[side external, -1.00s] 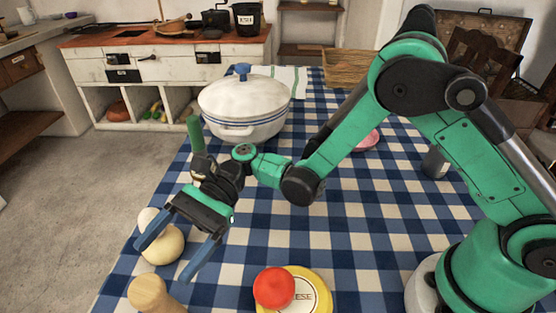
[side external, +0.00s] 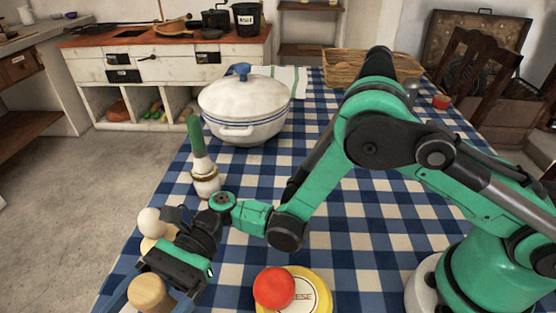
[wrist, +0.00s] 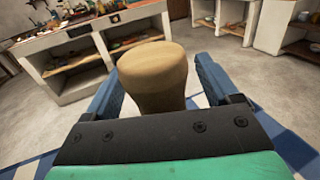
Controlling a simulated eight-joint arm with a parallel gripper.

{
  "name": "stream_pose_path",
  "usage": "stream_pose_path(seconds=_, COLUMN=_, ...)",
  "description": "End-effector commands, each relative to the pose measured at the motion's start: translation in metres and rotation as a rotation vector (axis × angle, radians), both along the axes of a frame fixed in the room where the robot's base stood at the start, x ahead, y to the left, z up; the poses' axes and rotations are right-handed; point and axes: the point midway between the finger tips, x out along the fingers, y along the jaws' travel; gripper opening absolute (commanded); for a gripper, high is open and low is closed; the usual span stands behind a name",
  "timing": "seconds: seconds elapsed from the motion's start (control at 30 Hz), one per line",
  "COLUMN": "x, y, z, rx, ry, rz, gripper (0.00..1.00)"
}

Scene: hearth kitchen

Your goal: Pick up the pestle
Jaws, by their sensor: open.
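A pale wooden piece with a rounded, flat-topped head, which looks like the pestle (side external: 150,293), stands at the table's near left edge in the side view, its lower part cut off by the frame. My gripper (side external: 153,302) is open, with its blue fingers on either side of this head. In the wrist view, the pestle (wrist: 152,75) rises between the two open fingers of my gripper (wrist: 155,88). A gap shows beside the left finger; the right finger is close to the wood, and I cannot tell if it touches.
A cream, round-topped gourd-like thing (side external: 151,222) stands just behind my gripper. The checked tablecloth (side external: 345,220) is clear mid-table.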

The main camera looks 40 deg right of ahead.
Motion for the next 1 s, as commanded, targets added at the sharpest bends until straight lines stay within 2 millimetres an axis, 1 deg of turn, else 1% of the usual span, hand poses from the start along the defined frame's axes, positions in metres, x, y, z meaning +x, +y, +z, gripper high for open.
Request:
stream_pose_path(seconds=0.03, x=0.000, y=0.000, z=0.000, rx=0.000, ry=0.000, rz=0.000, gripper=0.78)
stream_pose_path(seconds=0.07, x=0.000, y=0.000, z=0.000, rx=0.000, ry=0.000, rz=0.000, gripper=0.70)
stream_pose_path(seconds=0.1, x=0.000, y=0.000, z=0.000, rx=0.000, ry=0.000, rz=0.000, gripper=0.58)
stream_pose_path(seconds=0.17, x=0.000, y=0.000, z=0.000, rx=0.000, ry=0.000, rz=0.000, gripper=0.41)
stream_pose_path(seconds=0.2, x=0.000, y=0.000, z=0.000, rx=0.000, ry=0.000, rz=0.000, gripper=0.30)
stream_pose_path(seconds=0.27, x=0.000, y=0.000, z=0.000, rx=0.000, ry=0.000, rz=0.000, gripper=0.13)
stream_pose_path(seconds=0.3, x=0.000, y=0.000, z=0.000, rx=0.000, ry=0.000, rz=0.000, gripper=0.02)
stream_pose_path(seconds=0.33, x=0.000, y=0.000, z=0.000, rx=0.000, ry=0.000, rz=0.000, gripper=0.00)
stream_pose_path(seconds=0.6, x=0.000, y=0.000, z=0.000, rx=0.000, ry=0.000, rz=0.000, gripper=0.00)
stream_pose_path(seconds=0.77, x=0.000, y=0.000, z=0.006, rx=0.000, ry=0.000, rz=0.000, gripper=0.00)
stream_pose_path(seconds=0.87, x=0.001, y=0.000, z=0.015, rx=0.000, ry=0.000, rz=0.000, gripper=0.00)
stream_pose_path(seconds=0.97, x=0.000, y=-0.001, z=0.030, rx=0.000, ry=0.000, rz=0.000, gripper=0.00)
stream_pose_path(seconds=1.0, x=0.000, y=0.000, z=0.039, rx=0.000, ry=0.000, rz=0.000, gripper=0.00)
